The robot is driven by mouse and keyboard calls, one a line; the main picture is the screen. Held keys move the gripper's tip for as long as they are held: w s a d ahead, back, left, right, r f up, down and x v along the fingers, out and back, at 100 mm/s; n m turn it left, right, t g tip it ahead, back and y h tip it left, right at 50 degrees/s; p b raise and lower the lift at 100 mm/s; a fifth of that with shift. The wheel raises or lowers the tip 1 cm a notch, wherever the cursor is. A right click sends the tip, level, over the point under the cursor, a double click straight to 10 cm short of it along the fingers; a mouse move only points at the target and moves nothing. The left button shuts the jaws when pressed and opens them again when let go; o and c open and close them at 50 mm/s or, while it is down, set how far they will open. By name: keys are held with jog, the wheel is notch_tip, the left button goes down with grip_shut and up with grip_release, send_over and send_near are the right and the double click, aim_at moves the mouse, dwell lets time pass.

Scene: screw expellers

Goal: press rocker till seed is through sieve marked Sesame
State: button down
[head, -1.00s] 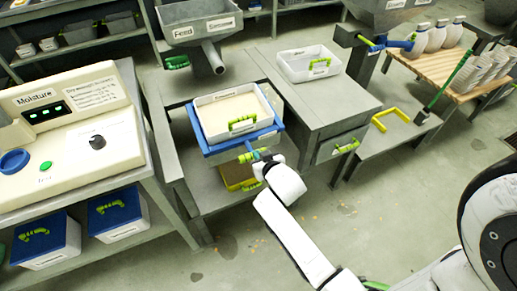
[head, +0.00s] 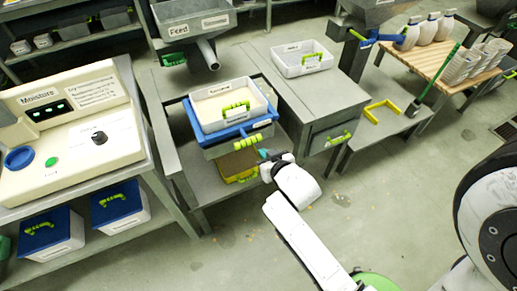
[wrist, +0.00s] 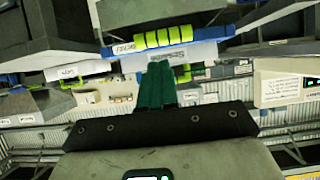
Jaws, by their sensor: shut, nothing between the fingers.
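A white sieve tray (head: 205,112) of pale seed sits in the blue rocker frame (head: 213,134) on the grey stand. Its label is too small to read in the head view. The sieve's underside is hidden.
A yellow box (head: 238,166) sits on the shelf under the rocker. A feed hopper (head: 195,25) with a spout stands behind. A white tray (head: 302,60) rests on the bench to the right. The moisture machine (head: 70,125) is at left. Floor in front is open.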

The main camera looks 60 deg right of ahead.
jog(key=shift+v, duration=1.05)
dwell(1.8)
jog(key=d+r+g+p, duration=0.1)
jog(key=d+r+p, duration=0.3)
jog(key=r+p, duration=0.1)
jog(key=shift+s+r+y+p, duration=0.4)
jog(key=shift+r, duration=0.15)
send_over(263, 136)
jog(key=s+a, duration=0.2)
jog(key=a, duration=0.1)
notch_tip(263, 136, down, 5)
jog(key=shift+w+d+f, duration=0.15)
jog(key=shift+f, duration=0.6)
jog(key=shift+w+d+f, duration=0.2)
jog(key=shift+f, duration=0.6)
jog(key=shift+w+d+f, duration=0.15)
jog(key=shift+f, duration=0.6)
